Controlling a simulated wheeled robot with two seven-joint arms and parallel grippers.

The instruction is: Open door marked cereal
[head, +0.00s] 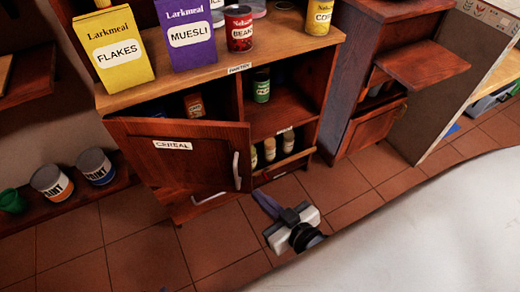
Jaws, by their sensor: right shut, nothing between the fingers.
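The door with the CEREAL label (178,160) is a reddish wood panel on the left of the pantry cabinet. It stands partly open, its right side swung out from the cabinet, and part of the dark inside shows above its top edge. A pale upright handle (237,171) is near its right edge. My right gripper (262,199) is low in front of the cabinet, right of the door and apart from the handle. Its fingers are shut and empty, pointing up-left. My left gripper is not in view.
A flakes box (113,48), a muesli box (187,36) and cans stand on the counter. An open shelf bay (283,110) is right of the door. Paint cans (52,182) sit on a low shelf at left. The tiled floor (130,250) before the cabinet is clear.

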